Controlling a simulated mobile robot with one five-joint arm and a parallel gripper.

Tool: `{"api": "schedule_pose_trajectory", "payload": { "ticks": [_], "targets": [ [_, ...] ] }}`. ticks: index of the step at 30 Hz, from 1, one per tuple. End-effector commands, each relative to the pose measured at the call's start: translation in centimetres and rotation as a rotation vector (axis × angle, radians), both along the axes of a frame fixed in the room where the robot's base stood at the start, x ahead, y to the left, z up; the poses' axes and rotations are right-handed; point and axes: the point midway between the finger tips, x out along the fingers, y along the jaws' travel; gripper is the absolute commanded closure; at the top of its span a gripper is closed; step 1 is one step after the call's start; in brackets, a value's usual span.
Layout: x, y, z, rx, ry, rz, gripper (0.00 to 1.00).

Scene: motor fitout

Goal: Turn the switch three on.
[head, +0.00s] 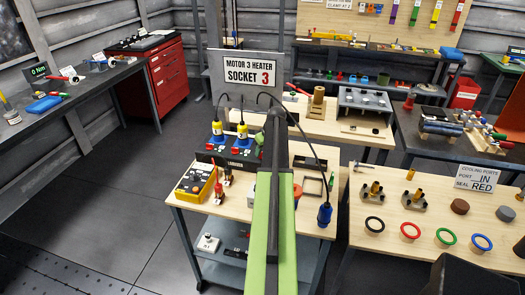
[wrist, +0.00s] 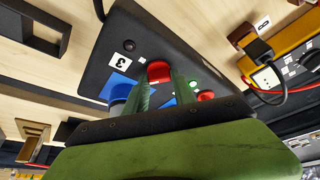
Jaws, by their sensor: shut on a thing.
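In the wrist view a dark panel (wrist: 165,30) carries a white label "3" (wrist: 119,59). A red knob (wrist: 158,70) stands beside this label, which I take as switch three. My gripper (wrist: 160,82) has its two green fingers on either side of that knob and is shut on it. Whether the switch is on or off cannot be told. Another red knob (wrist: 205,96) is on the panel to the right. In the head view the dark panel (head: 222,163) sits on the wooden bench, with yellow-and-blue plugs in it; my arm hides the gripper there.
A yellow box (wrist: 283,68) with a black plug and cable lies to the right.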

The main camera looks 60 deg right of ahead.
Motion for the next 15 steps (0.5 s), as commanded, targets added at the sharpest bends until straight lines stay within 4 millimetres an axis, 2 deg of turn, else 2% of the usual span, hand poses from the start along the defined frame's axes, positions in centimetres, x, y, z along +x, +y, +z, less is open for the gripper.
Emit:
{"api": "schedule_pose_trajectory", "payload": {
  "ticks": [15],
  "targets": [
    [0.25,0.43,-0.04,0.001,0.002,-0.482,1.0]
  ]
}}
